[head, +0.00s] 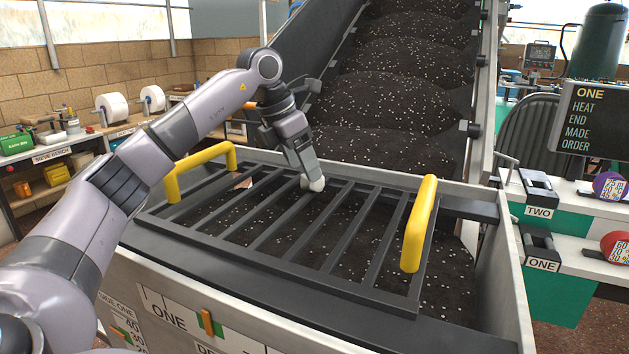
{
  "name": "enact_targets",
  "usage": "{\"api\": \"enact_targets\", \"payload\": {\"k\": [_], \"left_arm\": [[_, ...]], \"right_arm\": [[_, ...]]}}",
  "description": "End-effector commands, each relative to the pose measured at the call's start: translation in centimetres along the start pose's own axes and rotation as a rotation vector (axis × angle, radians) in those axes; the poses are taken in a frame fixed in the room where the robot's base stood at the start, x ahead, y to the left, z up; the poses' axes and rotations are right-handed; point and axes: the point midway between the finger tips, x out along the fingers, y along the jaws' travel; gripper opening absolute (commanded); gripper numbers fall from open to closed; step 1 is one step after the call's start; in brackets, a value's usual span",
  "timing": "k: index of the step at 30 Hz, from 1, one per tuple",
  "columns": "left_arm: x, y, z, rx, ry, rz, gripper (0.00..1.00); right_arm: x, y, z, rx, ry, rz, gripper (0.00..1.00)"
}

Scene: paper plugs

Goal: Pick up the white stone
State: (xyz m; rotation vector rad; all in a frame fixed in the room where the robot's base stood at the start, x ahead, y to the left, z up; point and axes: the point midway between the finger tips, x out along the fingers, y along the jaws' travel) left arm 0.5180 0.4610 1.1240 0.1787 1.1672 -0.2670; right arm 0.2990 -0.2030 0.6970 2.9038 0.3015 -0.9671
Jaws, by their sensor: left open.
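The white stone (318,185) sits at the bars of a dark grate (285,246) with yellow handles, near the grate's far side. My left gripper (311,178) reaches down from above, right at the stone. Its jaws are open and the stone shows at their tips. I cannot tell whether the fingers touch the stone, and the gripper hides part of it. My right gripper does not show.
Yellow handles (421,224) rise at both ends of the grate. Dark speckled soil lies below the bars and on the sloping conveyor (405,95) behind. A hopper wall (505,255) closes the right side. A sign (592,118) stands at the right.

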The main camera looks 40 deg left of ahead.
Motion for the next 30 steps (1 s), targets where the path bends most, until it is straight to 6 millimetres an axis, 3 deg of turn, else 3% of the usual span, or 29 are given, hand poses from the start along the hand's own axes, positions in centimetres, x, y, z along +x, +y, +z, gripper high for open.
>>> {"api": "enact_targets", "payload": {"k": [7,16,21,30], "left_arm": [[3.5,0.3,0.4,0.000,0.003,-0.001,0.72],[4.0,0.3,0.4,0.001,0.000,0.000,0.72],[4.0,0.3,0.4,0.001,0.000,0.000,0.17],[3.9,0.3,0.5,0.001,-0.001,0.000,0.15]], "right_arm": [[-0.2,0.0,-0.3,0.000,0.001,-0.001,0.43],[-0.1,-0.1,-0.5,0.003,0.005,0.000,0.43],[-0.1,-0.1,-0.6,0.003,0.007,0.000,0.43],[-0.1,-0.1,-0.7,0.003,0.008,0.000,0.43]]}}
